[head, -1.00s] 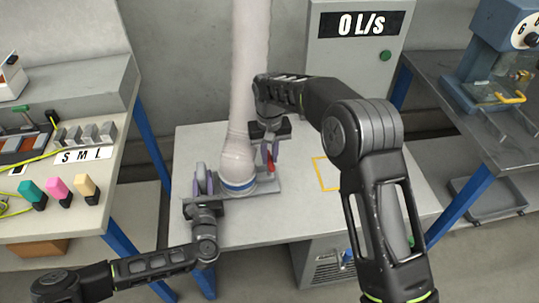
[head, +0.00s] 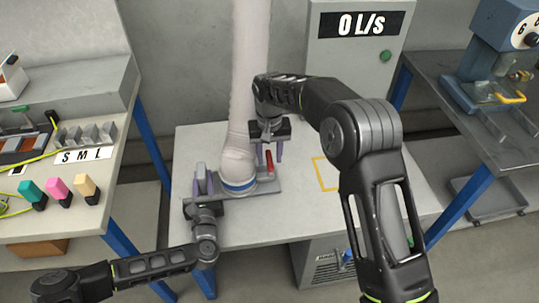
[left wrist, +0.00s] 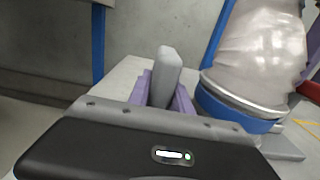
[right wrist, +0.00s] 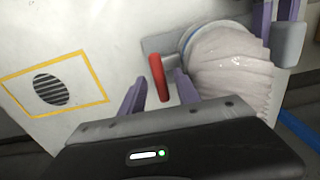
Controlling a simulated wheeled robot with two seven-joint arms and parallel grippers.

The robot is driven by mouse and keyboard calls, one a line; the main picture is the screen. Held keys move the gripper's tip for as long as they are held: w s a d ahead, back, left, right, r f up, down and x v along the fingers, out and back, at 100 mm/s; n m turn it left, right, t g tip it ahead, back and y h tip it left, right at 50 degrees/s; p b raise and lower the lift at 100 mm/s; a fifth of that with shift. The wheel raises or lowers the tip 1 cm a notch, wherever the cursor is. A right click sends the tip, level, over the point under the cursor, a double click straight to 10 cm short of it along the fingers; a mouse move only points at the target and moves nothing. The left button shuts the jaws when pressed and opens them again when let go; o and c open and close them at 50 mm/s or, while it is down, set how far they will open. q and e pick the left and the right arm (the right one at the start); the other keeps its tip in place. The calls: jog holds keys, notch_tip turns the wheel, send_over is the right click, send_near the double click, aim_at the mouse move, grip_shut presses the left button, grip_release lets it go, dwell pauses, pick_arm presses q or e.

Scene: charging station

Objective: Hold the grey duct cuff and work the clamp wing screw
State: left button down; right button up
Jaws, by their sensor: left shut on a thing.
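The pale duct (head: 238,150) stands on a grey base plate (head: 268,186), with a blue ring (head: 238,187) around its foot. My left gripper (head: 203,184) is shut on an upright grey tab (left wrist: 167,75) at the left of the duct; I take it as part of the cuff. The red wing screw (head: 269,163) stands at the right of the duct and also shows in the right wrist view (right wrist: 158,78). My right gripper (head: 269,155) is open, its purple fingers apart on either side of the screw in the picture. I cannot tell if either finger touches it.
A grey cabinet (head: 345,75) reading 0 L/s stands behind at the right. A yellow square outline (head: 321,174) lies on the table right of the screw. Benches stand at left (head: 60,215) and right (head: 430,75). The table's front right is clear.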

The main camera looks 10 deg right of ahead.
aim_at(270, 159)
jog(key=shift+r, duration=0.1)
notch_tip(270, 159, up, 12)
dwell(0.6)
jog(key=shift+f, duration=0.2)
dwell(0.4)
notch_tip(270, 159, down, 12)
jog(key=shift+r, duration=0.1)
dwell(0.4)
jog(key=shift+c, duration=0.2)
grip_shut()
